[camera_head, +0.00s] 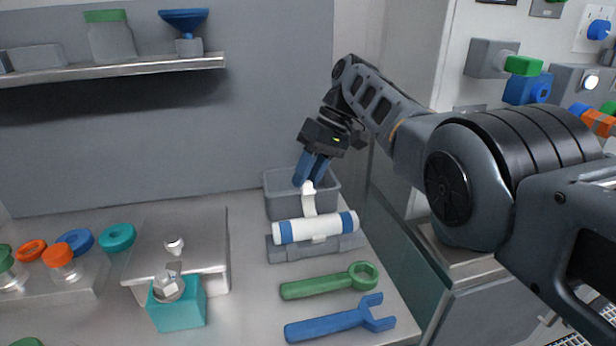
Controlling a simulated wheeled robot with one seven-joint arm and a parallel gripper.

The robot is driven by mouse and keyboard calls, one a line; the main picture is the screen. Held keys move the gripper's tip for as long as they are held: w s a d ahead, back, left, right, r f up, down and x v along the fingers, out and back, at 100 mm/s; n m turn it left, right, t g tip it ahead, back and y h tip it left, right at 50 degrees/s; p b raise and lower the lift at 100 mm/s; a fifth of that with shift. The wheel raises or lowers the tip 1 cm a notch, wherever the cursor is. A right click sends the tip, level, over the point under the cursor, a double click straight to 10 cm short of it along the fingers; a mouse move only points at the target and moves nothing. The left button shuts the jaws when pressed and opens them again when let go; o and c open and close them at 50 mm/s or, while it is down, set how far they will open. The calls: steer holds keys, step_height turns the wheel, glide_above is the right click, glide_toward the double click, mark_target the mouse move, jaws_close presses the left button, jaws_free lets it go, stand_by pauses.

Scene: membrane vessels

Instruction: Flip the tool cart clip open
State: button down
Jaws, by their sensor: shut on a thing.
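The clip is a white strap (309,203) that stands up from a white cylinder with blue end bands (327,227). The cylinder lies on a grey base (277,251) on the cart top. My gripper (307,181) reaches down from the upper right with blue fingers. It is shut on the upper end of the white strap, just above and behind the cylinder. The fingertips partly hide the strap's top. The lower end of the strap meets the cylinder.
A grey bin (283,207) stands right behind the cylinder, under my gripper. A green wrench (318,284) and a blue wrench (335,322) lie in front. A metal block (210,228) and a teal block (178,312) stand to the left. A wall panel with coloured valves (522,66) is at right.

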steer(key=shift+w+d+f, duration=0.15)
steer(key=shift+d+f, duration=0.2)
steer(key=shift+f, duration=0.2)
steer(key=c, duration=1.4)
jaws_free()
steer(key=shift+o, duration=1)
steer(key=shift+w+f, duration=0.1)
steer(key=shift+f, duration=0.05)
steer(key=shift+o, duration=1.4)
steer(key=shift+r+p, duration=0.25)
steer(key=shift+p, duration=0.05)
